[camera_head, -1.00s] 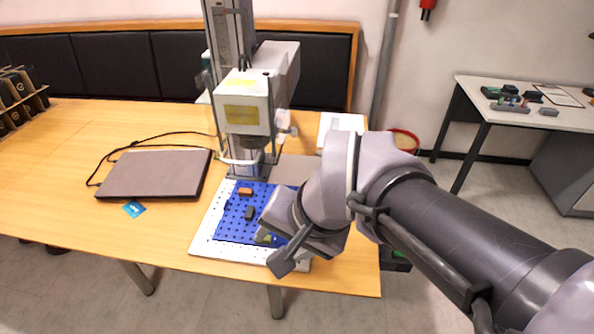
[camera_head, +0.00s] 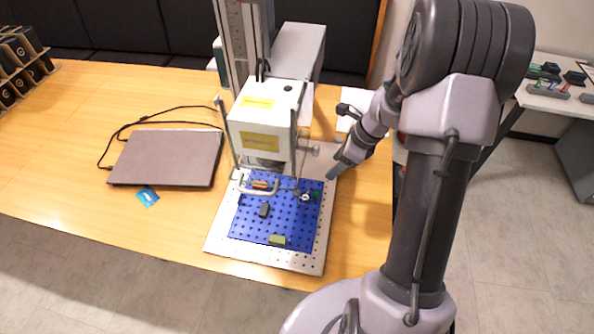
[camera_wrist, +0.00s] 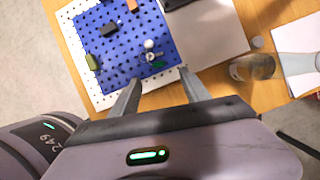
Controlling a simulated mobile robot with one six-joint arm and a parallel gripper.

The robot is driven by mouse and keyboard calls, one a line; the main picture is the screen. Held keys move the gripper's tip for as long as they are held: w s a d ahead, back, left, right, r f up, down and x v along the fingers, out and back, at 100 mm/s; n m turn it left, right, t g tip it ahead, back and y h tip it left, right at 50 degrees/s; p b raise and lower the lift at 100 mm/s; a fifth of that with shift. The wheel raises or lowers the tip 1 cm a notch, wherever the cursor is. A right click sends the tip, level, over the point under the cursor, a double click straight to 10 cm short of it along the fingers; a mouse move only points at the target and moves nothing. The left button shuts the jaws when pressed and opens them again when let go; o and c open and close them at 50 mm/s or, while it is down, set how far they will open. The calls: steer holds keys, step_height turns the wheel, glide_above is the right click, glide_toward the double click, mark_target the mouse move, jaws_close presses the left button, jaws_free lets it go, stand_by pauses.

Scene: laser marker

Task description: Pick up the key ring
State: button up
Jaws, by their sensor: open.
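The key ring (camera_head: 306,197) looks like a small pale round piece with a green part beside it. It lies on the right part of the blue perforated plate (camera_head: 235,226). In the wrist view the key ring (camera_wrist: 150,54) is near the plate's edge, just beyond and between my fingertips. My gripper (camera_head: 336,170) is open and empty above the right side of the plate, apart from the key ring. Both fingers of my gripper (camera_wrist: 160,77) show in the wrist view.
The laser marker (camera_head: 263,125) stands over the plate's back, close to my gripper. A black block (camera_head: 264,210), an olive block (camera_head: 277,240) and an orange block (camera_head: 260,184) share the plate. A laptop (camera_head: 165,160) and blue card (camera_head: 148,196) lie left.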

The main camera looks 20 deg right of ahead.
steer(key=b, duration=0.4)
glide_above(314, 193)
steer(key=s+d, duration=0.2)
step_height(314, 193, down, 10)
steer(key=shift+a+r, duration=0.15)
steer(key=shift+r, duration=0.1)
steer(key=b+x, duration=0.1)
steer(key=x, duration=0.1)
steer(key=b+x, duration=0.2)
steer(key=x, duration=0.1)
steer(key=shift+f, duration=0.3)
steer(key=shift+r, duration=0.1)
jaws_close()
